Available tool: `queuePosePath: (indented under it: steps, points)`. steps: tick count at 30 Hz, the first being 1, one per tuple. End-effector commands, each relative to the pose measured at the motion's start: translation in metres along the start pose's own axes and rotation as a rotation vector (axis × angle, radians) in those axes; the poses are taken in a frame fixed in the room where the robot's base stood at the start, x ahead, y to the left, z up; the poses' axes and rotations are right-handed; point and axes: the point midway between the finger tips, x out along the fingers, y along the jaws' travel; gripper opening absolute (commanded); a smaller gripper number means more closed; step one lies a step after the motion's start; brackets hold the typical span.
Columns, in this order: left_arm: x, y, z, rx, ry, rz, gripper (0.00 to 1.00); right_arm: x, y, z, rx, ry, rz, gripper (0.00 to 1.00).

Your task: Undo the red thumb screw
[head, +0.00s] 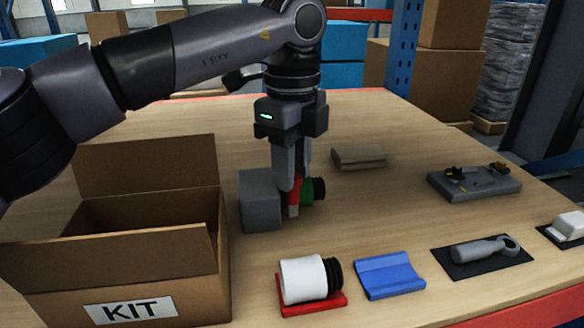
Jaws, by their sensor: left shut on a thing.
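The red thumb screw (293,209) is low at the fingertips of my left gripper (290,187). It is beside the right face of a grey block (260,201) that stands on the table. A green part with a black end (318,189) sits just right of the red piece. My left gripper points down and is shut on the red piece, with its fingers hiding part of it. My right gripper is not in this view.
An open cardboard box marked KIT (190,248) stands at the left. A white cylinder with a black cap (304,279) rests on a red base at the front. A blue holder (389,275), a grey wrench-like tool (483,250), a grey fixture (474,184) and a tan block (358,157) lie to the right.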

Motion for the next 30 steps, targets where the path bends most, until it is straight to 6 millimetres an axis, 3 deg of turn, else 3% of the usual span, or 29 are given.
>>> queuePosePath:
  steps: [19,20,22,30]
  points:
    - [-0.0016,-0.0004,0.0002,-0.054,-0.001,-0.004,0.00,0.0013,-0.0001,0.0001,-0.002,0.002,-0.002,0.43]
    - [-0.0016,-0.0004,0.0002,-0.054,0.000,-0.004,0.32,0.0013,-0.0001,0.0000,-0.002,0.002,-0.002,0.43]
    - [-0.0014,-0.0004,0.0002,-0.054,0.000,-0.004,0.54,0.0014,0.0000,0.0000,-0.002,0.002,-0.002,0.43]
    - [-0.0008,-0.0002,0.0001,-0.052,0.000,-0.002,0.54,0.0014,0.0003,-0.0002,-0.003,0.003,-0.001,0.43]
